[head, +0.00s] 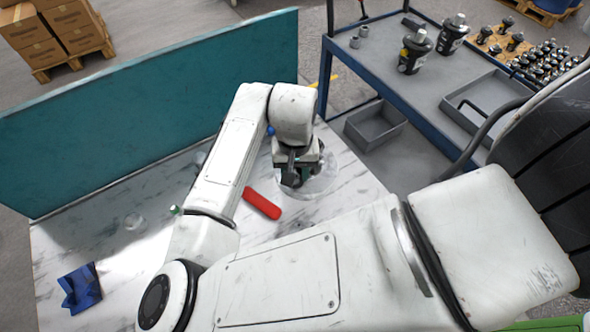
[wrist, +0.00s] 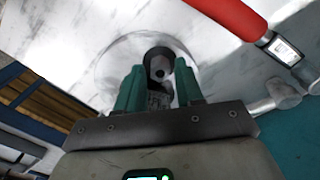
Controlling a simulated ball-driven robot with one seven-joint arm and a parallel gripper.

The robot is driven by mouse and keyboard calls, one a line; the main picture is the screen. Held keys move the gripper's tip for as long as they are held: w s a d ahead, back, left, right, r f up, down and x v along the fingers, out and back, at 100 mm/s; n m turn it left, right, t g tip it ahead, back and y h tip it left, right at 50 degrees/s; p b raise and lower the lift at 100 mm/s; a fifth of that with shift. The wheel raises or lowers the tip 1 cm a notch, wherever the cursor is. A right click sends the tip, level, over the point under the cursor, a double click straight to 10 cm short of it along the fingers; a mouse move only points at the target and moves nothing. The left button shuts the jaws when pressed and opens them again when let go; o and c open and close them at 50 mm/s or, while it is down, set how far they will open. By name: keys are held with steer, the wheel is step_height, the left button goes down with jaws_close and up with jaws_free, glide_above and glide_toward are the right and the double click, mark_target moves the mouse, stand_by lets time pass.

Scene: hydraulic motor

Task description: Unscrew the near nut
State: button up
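My gripper (head: 294,180) points down over the marble-patterned worktop, low at its far right part. In the wrist view its two green fingers (wrist: 159,74) stand apart. A dark round part with a grey metal end (wrist: 159,66) shows between them, with no clear grip on it. It appears to be the motor, on or within a clear round disc (wrist: 112,62) that also shows in the head view (head: 322,182). I cannot pick out the near nut; my gripper hides most of the motor in the head view.
A red-handled tool (head: 262,203) lies left of my gripper; its display end (wrist: 285,52) shows in the wrist view. A blue object (head: 80,288) lies front left. A teal panel (head: 150,110) borders the back. A blue cart (head: 440,85) with several parts stands right.

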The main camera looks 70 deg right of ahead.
stand_by(0.4)
steer(key=m+b, duration=0.1)
steer(key=m, duration=0.4)
steer(key=shift+f+m, duration=0.1)
steer(key=shift+m, duration=0.2)
steer(key=m+b, duration=0.1)
steer(key=m, duration=0.3)
steer(key=shift+m, duration=0.4)
steer(key=shift+m, duration=0.4)
steer(key=shift+c, duration=0.2)
